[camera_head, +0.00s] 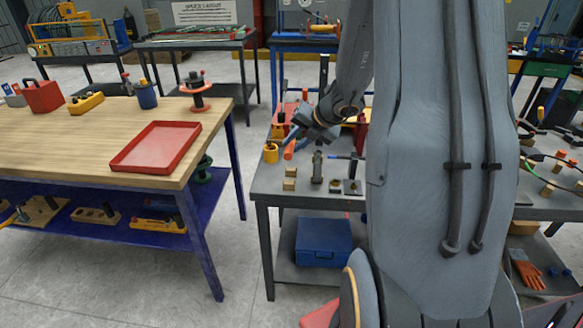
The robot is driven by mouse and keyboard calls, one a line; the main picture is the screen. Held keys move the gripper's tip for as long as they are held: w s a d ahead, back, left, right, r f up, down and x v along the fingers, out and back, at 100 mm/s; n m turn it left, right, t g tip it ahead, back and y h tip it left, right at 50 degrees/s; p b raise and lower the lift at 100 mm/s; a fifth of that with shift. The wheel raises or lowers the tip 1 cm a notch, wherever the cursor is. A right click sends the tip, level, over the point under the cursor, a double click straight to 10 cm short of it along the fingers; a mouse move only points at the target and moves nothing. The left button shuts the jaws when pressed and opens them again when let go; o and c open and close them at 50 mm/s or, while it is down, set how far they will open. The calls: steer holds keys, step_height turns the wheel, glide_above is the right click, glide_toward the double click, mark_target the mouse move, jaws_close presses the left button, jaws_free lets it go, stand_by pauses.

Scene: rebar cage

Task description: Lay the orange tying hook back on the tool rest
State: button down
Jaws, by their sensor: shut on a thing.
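My gripper (295,137) is over the left part of the grey table (262,190), partly turned away from the camera. It is shut on an orange-red handle, which I take to be the orange tying hook (289,151). The handle points down and to the left; its metal hook end cannot be made out. I cannot tell for sure which thing is the tool rest. Small dark stands (352,187) are on the table to the right of the handle, near a thin blue-tipped rod (343,157). My arm hides the table's right part.
A yellow cup (271,154) is just left of the handle. Small wooden blocks (289,184) and a grey upright tool (317,167) stand near the front. A wooden workbench (70,140) with a red tray (156,147) is at left. A blue case (323,242) sits on the lower shelf.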

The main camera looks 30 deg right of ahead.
step_height(320, 180, down, 9)
steer(key=shift+f, duration=0.2)
stand_by(0.3)
steer(key=shift+f, duration=0.1)
steer(key=c, duration=1.5)
jaws_free()
